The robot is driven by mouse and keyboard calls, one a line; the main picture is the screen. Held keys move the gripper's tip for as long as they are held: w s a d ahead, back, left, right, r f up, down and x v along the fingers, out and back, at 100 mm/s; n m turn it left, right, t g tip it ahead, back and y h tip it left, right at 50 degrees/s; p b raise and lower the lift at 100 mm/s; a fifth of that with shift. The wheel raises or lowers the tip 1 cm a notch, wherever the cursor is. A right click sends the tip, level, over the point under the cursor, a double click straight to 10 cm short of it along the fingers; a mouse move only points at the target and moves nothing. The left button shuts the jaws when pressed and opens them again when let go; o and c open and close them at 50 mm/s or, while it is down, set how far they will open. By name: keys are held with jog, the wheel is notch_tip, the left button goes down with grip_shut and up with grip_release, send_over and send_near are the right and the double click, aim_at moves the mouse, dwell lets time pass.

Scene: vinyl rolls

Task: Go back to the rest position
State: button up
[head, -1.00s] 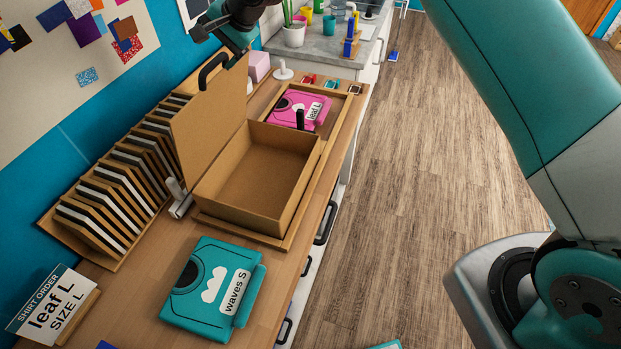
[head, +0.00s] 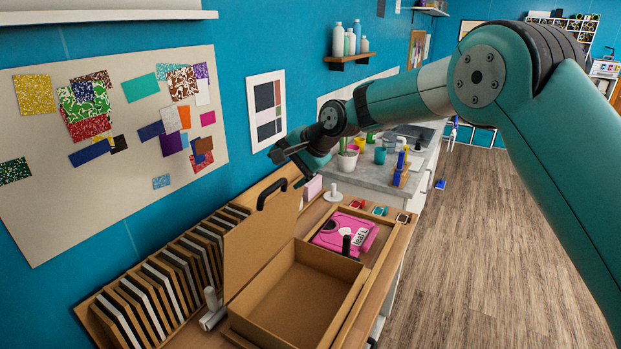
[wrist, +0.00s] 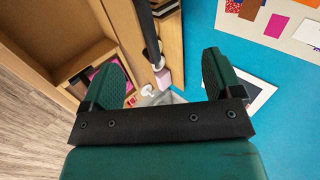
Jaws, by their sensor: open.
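My gripper (head: 288,168) is high, near the upper edge of the raised box lid, with its arm reaching in from the right. In the wrist view my gripper (wrist: 162,70) has its two green fingers wide apart with nothing clasped between them. The cardboard box (head: 345,302) stands on the counter, its lid (head: 262,235) upright and open. The lid's black handle (head: 271,192) shows just below and left of my gripper in the head view. A dark bar, likely that handle, passes between the fingers in the wrist view; I cannot tell how close it is.
A pink "leaf L" package (head: 340,231) lies in a tray behind the box. A rack of dark and light panels (head: 165,285) stands left against the blue wall. A grey sink counter (head: 365,183) with cups is beyond. The wooden floor (head: 480,240) at right is clear.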

jog(key=s+d+f+n+g+h+b, duration=0.1)
jog(key=s+d+f+n+b, duration=0.3)
jog(key=s, duration=1)
jog(key=s+d+f+n+g+h+b, duration=0.1)
jog(key=s+d+f+n+b, duration=0.4)
jog(key=s, duration=0.9)
jog(key=s+d+f+n+g+h+b, duration=0.1)
jog(key=s+d+f+n+g+b, duration=0.2)
jog(key=s+b, duration=0.6)
jog(key=s+d+f+n, duration=0.1)
jog(key=s+d+f, duration=0.1)
jog(key=s, duration=0.3)
jog(key=shift+d+n+b, duration=0.3)
jog(key=shift+d, duration=0.45)
